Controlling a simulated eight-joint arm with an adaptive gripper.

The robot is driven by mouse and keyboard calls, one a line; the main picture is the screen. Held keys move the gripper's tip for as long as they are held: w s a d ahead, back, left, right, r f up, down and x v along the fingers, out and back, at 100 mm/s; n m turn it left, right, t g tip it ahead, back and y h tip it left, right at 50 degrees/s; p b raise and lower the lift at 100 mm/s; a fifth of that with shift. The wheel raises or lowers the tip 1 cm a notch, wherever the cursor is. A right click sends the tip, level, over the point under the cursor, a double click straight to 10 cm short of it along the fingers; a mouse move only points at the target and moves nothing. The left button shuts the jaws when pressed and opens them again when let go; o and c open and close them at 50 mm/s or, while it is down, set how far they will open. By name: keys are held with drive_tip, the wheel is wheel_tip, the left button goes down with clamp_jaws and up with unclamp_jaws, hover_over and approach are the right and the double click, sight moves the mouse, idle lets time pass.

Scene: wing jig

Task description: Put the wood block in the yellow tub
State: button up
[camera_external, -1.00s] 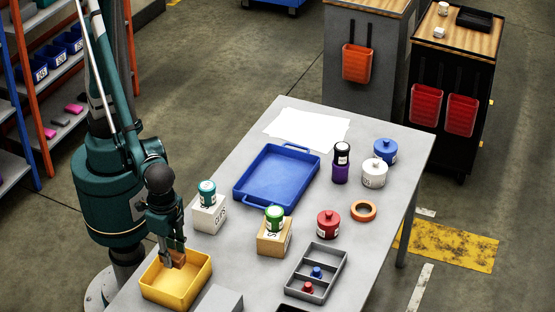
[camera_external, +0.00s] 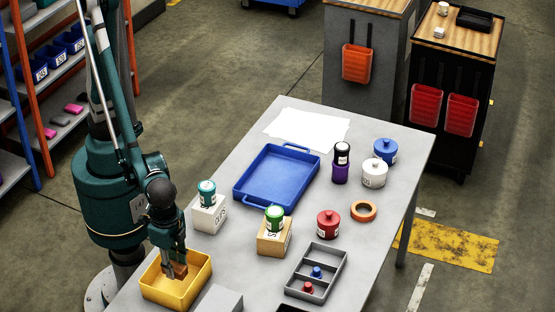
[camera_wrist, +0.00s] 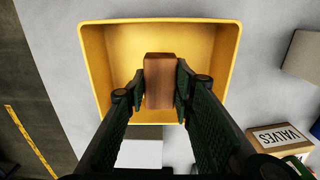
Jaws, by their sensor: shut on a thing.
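The yellow tub (camera_external: 190,292) stands at the near left end of the grey table; the wrist view looks down into it, with its rim (camera_wrist: 91,60) around the block. The brown wood block (camera_external: 180,271) is held between the fingers of my gripper (camera_external: 177,262). In the wrist view the wood block (camera_wrist: 159,80) sits between the two fingertips of my gripper (camera_wrist: 159,88), over the tub's inside. In the external view the block's lower part is at or below the level of the tub's rim. I cannot tell whether it touches the tub floor.
A white box with a teal-lidded jar (camera_external: 208,205) stands close behind the tub. A wooden box with a green-lidded jar (camera_external: 274,230) is to the right. A blue tray (camera_external: 277,177) and a grey divided tray (camera_external: 316,272) lie further off. A grey block (camera_external: 218,300) is near the tub's right side.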

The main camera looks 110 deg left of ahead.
sight(177, 284)
drive_tip(key=shift+f, duration=0.5)
drive_tip(key=shift+f+b, duration=0.5)
drive_tip(key=shift+f, duration=1.6)
drive_tip(key=shift+f, duration=0.15)
drive_tip(key=o, duration=0.9)
drive_tip(key=shift+r, duration=0.25)
drive_tip(key=shift+r+p, duration=1.2)
drive_tip(key=shift+r, duration=4.75)
